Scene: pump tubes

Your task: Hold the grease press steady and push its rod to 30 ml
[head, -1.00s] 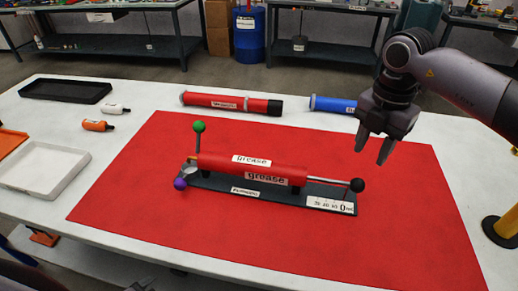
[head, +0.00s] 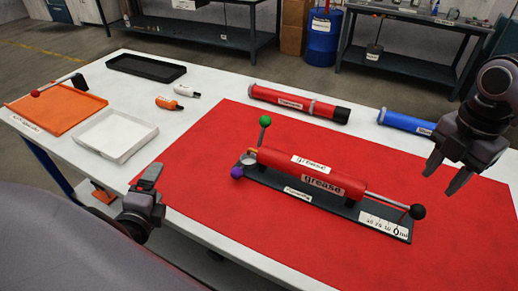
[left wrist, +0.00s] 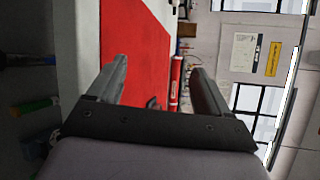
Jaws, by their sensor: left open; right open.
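The grease press (head: 300,180) is a red tube labelled grease on a dark base, lying on the red mat (head: 420,236). Its rod (head: 388,200) sticks out at the right end and ends in a black ball (head: 417,211), above a scale strip (head: 383,224) on the base. A green ball (head: 265,120) and a purple ball (head: 237,172) sit at its left end. My left gripper (head: 150,178) is open and empty at the table's front edge, left of the press; its spread fingers show in the left wrist view (left wrist: 155,85). My right gripper (head: 447,178) is open and empty above the mat, near the black ball.
A red tube (head: 300,103) and a blue tube (head: 407,123) lie behind the mat. A white tray (head: 116,138), an orange tray (head: 55,112), a black tray (head: 145,69) and two small bottles (head: 167,103) are at left. The front mat is clear.

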